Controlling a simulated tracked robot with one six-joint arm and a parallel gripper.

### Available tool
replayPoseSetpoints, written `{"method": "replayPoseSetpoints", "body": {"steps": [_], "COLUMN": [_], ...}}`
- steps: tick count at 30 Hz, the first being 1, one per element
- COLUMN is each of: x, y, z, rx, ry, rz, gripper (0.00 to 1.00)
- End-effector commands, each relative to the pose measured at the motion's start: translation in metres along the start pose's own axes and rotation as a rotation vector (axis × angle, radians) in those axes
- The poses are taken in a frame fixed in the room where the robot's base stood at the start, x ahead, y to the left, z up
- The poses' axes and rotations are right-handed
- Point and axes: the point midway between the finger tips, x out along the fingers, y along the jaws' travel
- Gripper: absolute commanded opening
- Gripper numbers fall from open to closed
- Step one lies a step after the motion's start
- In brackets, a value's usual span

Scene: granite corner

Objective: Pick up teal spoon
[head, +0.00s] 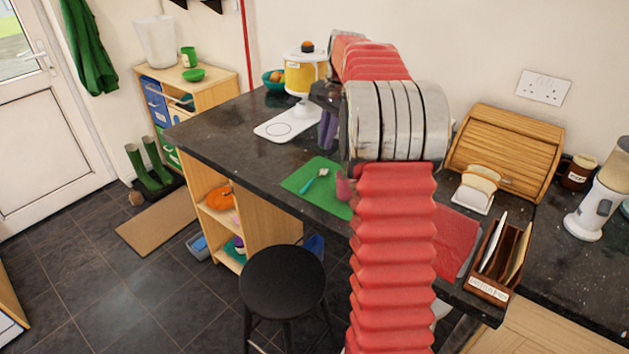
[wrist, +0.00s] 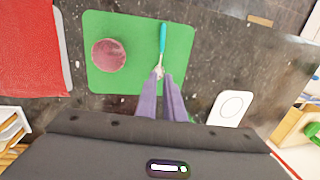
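The teal spoon (head: 311,183) lies on a green mat (head: 299,179) on the dark counter. Its handle is teal and its other end is pale. In the wrist view the spoon (wrist: 162,42) lies near the right side of the mat (wrist: 183,72), pale end toward my fingers. My gripper (wrist: 161,77) has two purple fingers with a narrow gap between their tips, and nothing is held. In the head view my gripper (head: 328,142) hangs above the counter, behind the spoon and apart from it. The wrist view does not show its height clearly.
A round pink object (wrist: 109,55) stands on the mat left of the spoon; my arm partly hides it in the head view. A white scale-like plate (head: 285,125) lies behind. A red board (wrist: 30,45) and letter rack (head: 500,262) are to the sides. A black stool (head: 282,280) stands in front.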

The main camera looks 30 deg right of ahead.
Motion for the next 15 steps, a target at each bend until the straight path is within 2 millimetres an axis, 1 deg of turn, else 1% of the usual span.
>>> {"method": "replayPoseSetpoints", "body": {"steps": [9, 12, 15], "x": [0.049, 0.063, 0.072], "y": [0.000, 0.000, 0.000], "z": [0.001, 0.001, 0.001], "rx": [0.000, 0.000, 0.000], "ry": [-0.003, -0.002, -0.001], "rz": [0.002, 0.002, 0.001], "gripper": [0.08, 0.08, 0.08]}}
